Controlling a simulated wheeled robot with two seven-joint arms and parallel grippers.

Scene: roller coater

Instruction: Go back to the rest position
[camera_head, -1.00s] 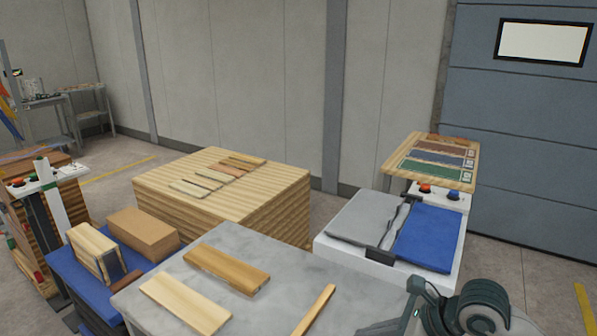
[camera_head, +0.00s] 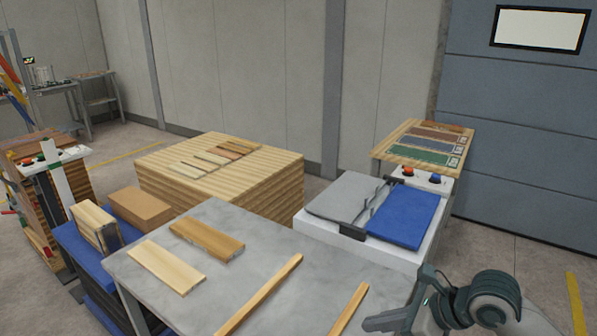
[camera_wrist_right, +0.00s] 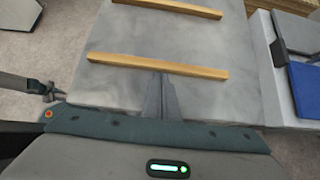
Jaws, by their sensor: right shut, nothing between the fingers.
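My right gripper (camera_head: 370,322) is at the lower right in the head view, at the front right of the grey table (camera_head: 290,255). In the right wrist view its two fingers (camera_wrist_right: 162,76) are together with nothing between them. The tips appear just short of a thin wooden strip (camera_wrist_right: 158,66); I cannot tell the height above the table. A second strip (camera_wrist_right: 170,8) lies further off. My left gripper does not show in the head view.
Two wooden boards (camera_head: 166,266) (camera_head: 208,240) lie on the grey table. Behind it stand a wooden block table (camera_head: 225,185) and a white machine with a blue pad (camera_head: 403,217). A blue cart (camera_head: 85,250) is at left. Bare floor lies at right.

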